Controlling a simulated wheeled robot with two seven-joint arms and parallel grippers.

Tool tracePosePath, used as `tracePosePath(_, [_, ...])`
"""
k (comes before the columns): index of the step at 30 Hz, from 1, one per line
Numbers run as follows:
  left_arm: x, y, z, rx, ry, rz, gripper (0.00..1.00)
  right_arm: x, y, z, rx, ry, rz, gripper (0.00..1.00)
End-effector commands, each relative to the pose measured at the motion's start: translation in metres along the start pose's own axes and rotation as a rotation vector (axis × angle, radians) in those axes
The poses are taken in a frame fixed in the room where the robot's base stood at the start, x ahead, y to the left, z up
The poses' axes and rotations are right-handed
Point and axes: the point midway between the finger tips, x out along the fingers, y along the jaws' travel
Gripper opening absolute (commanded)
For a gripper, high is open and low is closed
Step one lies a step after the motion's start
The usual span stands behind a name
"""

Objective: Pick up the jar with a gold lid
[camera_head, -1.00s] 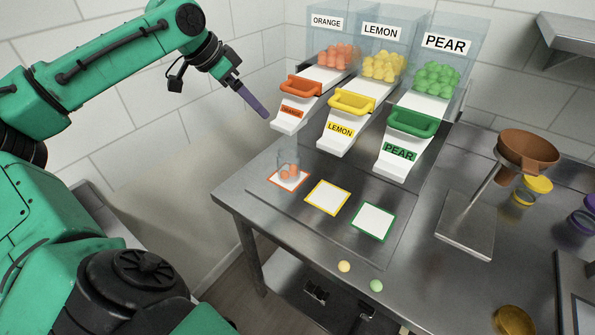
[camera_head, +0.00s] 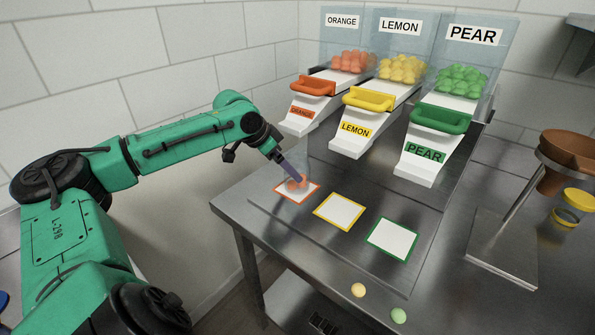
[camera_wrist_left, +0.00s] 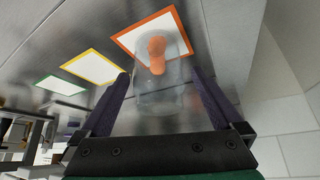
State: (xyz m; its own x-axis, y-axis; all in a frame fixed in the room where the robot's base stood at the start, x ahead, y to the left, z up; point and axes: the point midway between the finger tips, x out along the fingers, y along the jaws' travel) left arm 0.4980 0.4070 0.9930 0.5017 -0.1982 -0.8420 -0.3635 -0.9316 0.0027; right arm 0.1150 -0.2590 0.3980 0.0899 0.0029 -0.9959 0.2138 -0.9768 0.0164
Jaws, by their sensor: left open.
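A clear glass jar (camera_head: 303,161) with orange gummies stands on the orange-bordered square (camera_head: 281,190); I see no lid on it. My left gripper (camera_head: 297,180) is at this jar, its purple fingers overlapping it in the head view. In the left wrist view the open fingers (camera_wrist_left: 160,74) are on either side of the jar (camera_wrist_left: 158,95), with gaps visible; contact cannot be told. A jar with a yellow-gold lid (camera_head: 578,198) stands at the far right, partly cut by the picture edge. My right gripper is out of view.
Orange, lemon and pear dispensers (camera_head: 405,95) with coloured handles stand behind. The yellow (camera_head: 339,211) and green (camera_head: 392,239) squares are empty. A brown funnel on a stand (camera_head: 567,160) is at right. Two loose gummies (camera_head: 358,290) lie near the table's front edge.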

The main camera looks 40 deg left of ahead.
Motion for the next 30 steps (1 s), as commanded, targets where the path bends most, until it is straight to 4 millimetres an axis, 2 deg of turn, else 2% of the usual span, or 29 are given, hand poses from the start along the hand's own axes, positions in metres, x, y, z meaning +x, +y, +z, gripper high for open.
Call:
tracePosePath(5, [0.014, 0.002, -0.004, -0.002, 0.002, 0.005, 1.00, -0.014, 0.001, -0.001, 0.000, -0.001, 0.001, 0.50])
tracePosePath(8, [0.029, 0.004, -0.006, -0.002, 0.004, 0.005, 1.00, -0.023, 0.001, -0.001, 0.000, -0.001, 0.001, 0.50])
tracePosePath(12, [0.051, 0.003, -0.004, -0.002, 0.001, 0.001, 1.00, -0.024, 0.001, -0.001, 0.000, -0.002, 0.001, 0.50])
tracePosePath(18, [0.055, 0.002, -0.002, 0.000, -0.001, -0.002, 1.00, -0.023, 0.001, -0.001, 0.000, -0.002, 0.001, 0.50])
tracePosePath(19, [0.055, 0.002, -0.002, 0.000, -0.001, -0.002, 0.96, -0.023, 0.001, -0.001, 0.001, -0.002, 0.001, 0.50])
tracePosePath(20, [0.055, 0.002, -0.002, 0.000, -0.001, -0.002, 0.85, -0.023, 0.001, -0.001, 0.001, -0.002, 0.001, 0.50])
tracePosePath(24, [0.054, 0.002, -0.002, 0.000, -0.001, -0.002, 0.31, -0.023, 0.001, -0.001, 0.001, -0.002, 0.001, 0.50])
tracePosePath(30, [0.054, 0.002, -0.003, 0.000, 0.000, -0.002, 0.31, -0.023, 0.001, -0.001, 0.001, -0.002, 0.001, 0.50])
